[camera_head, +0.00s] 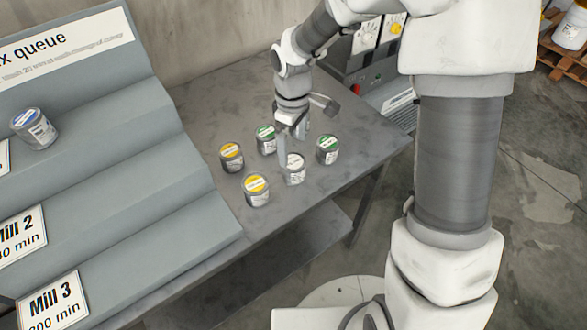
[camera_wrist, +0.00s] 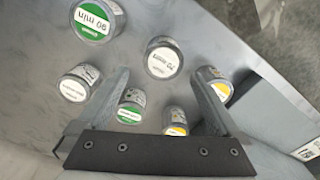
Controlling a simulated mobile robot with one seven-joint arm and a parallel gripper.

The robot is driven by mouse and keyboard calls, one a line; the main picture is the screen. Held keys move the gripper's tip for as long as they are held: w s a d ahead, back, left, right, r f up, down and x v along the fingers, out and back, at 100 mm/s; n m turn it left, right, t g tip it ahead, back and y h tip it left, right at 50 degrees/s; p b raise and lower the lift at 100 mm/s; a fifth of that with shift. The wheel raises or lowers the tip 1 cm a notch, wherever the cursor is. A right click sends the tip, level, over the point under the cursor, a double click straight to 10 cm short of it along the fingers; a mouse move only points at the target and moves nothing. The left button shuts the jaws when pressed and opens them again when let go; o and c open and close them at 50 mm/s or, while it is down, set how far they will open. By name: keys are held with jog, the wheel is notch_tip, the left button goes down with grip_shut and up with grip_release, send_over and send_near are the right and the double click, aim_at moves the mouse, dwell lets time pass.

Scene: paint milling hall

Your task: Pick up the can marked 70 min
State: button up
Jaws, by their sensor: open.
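The can marked 70 min (camera_wrist: 163,60) has a white lid label and stands upright near the top middle of the wrist view. In the head view it appears to be the white-lidded can (camera_head: 295,170) in the front row, between a yellow can (camera_head: 256,190) and a green can (camera_head: 327,150). My gripper (camera_head: 292,148) is open and empty, pointing down close above it. In the wrist view its two fingertips (camera_wrist: 161,75) are spread apart, with the can just beyond them. I cannot tell their exact height over it.
Another white-lidded can (camera_wrist: 77,84), a green can (camera_wrist: 130,108) and a yellow can (camera_wrist: 175,120) form the back row. A stepped grey rack (camera_head: 120,150) with mill signs and a blue-lidded can (camera_head: 35,130) stands left. The table (camera_head: 370,130) is bare at right.

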aim_at(294, 162)
jog(key=f, duration=0.7)
jog(key=shift+s+f, duration=0.1)
jog(key=shift+s, duration=0.2)
jog(key=shift+c, duration=0.3)
jog(key=c, duration=1.4)
